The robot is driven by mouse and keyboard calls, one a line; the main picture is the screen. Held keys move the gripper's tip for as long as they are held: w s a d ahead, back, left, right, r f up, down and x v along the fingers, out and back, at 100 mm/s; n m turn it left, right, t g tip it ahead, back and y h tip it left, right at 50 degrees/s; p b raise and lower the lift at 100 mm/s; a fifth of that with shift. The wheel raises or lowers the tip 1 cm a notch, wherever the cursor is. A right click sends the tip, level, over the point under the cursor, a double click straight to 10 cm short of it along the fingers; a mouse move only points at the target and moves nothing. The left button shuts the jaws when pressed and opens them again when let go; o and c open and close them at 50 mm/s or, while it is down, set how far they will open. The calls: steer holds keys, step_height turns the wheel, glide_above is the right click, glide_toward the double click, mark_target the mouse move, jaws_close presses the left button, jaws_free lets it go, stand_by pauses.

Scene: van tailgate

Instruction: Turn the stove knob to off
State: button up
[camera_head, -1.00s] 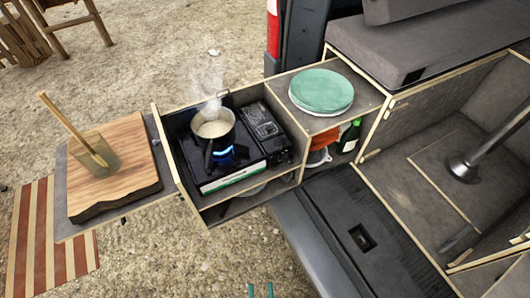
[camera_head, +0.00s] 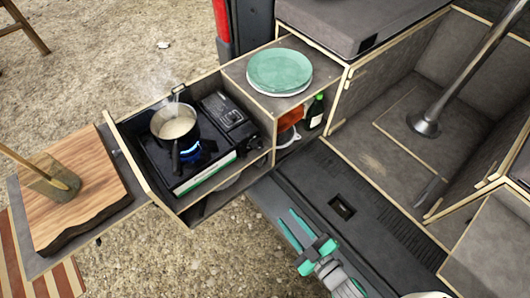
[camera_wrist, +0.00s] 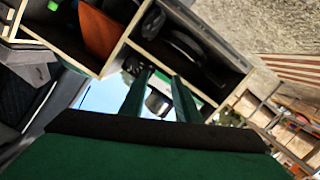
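The black camping stove (camera_head: 160,158) sits in the pulled-out box, with a pale green-white front strip (camera_head: 206,177). A blue flame (camera_head: 191,152) burns under the steaming pot (camera_head: 176,127). The knob is too small to make out in the head view. My gripper (camera_head: 291,227) is in front of the stove, to its lower right, over the tailgate edge and clearly apart from the stove. In the wrist view my gripper (camera_wrist: 161,88) shows two green fingers spread with a gap and nothing held. Beyond them are part of the stove (camera_wrist: 137,68) and a dark pot (camera_wrist: 158,103).
A teal plate stack (camera_head: 280,72) stands on the shelf right of the stove. Below it are a dark green bottle (camera_head: 315,112) and an orange item (camera_head: 290,119). A metal post (camera_head: 455,80) stands at right.

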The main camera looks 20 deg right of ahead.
mark_target(261, 148)
steer(key=w+d+r+n+t+y, duration=0.1)
steer(key=w+d+r, duration=0.1)
steer(key=w, duration=0.5)
steer(key=w+d+r+n+y, duration=0.1)
steer(key=w+d+r+n, duration=0.15)
steer(key=w, duration=0.35)
steer(key=shift+m, duration=0.45)
steer(key=x, duration=1.1)
steer(key=shift+a+r, duration=0.2)
steer(key=shift+a, duration=0.15)
steer(key=shift+c, duration=0.2)
jaws_close()
